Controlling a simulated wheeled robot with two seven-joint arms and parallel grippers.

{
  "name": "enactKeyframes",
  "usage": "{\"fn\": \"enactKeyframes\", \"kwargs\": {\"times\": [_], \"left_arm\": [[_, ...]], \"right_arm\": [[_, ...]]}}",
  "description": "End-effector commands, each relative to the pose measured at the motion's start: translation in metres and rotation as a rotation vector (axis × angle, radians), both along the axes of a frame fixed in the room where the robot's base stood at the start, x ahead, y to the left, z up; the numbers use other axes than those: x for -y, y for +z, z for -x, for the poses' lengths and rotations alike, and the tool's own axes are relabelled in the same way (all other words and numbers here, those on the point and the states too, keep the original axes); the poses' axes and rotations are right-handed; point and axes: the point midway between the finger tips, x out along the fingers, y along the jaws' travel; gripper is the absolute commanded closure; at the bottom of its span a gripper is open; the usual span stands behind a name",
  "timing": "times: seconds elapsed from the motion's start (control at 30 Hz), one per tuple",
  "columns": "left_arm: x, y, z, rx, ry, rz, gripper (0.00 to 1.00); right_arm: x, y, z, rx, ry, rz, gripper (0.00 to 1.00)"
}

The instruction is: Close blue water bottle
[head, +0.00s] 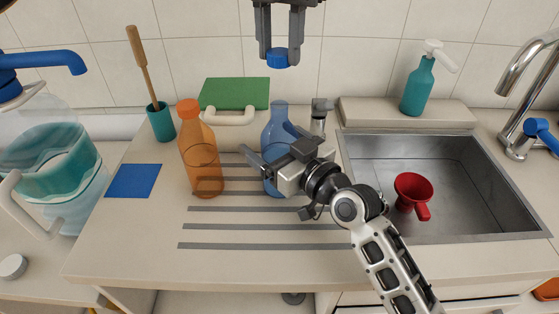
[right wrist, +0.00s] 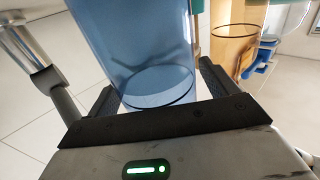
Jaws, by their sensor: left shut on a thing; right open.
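The blue water bottle (head: 277,122) stands upright on the counter, left of the sink, with no cap on its neck. My left gripper (head: 278,55) is shut on a blue cap (head: 277,60) and holds it in the air above the bottle's mouth, apart from it. My right gripper (head: 272,152) is at the bottle's body with its fingers open. In the right wrist view the blue bottle (right wrist: 140,55) stands between the two fingers (right wrist: 160,92). My right gripper and arm hide part of the bottle in the head view.
An orange bottle (head: 202,150) with an orange cap stands to the left. A green board (head: 234,92) lies behind. The sink (head: 470,185) on the right holds a red funnel (head: 412,190). A teal soap dispenser (head: 418,90) stands behind it. The striped front counter (head: 230,265) is clear.

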Motion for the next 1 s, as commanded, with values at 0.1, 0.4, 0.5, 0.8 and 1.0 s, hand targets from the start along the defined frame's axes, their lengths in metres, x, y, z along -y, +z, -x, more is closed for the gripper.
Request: {"fn": "enactKeyframes", "kwargs": {"times": [0.1,0.4,0.5,0.8,1.0], "left_arm": [[0.000,0.000,0.000,0.000,0.000,0.000,0.90],[0.000,-0.004,0.000,-0.002,0.000,-0.001,0.90],[0.000,-0.018,0.000,-0.004,-0.001,-0.003,0.90],[0.000,-0.050,0.000,-0.003,0.001,-0.003,0.90],[0.000,-0.050,0.000,-0.003,0.001,-0.003,0.90]], "right_arm": [[0.000,0.000,0.000,0.000,0.000,0.000,0.28],[0.000,0.000,0.000,0.000,0.000,0.000,0.81],[0.000,0.000,0.000,0.000,0.000,0.000,0.81],[0.001,0.000,0.000,0.000,0.000,0.000,0.81],[0.001,0.000,0.000,0.000,-0.001,0.000,0.81]]}}
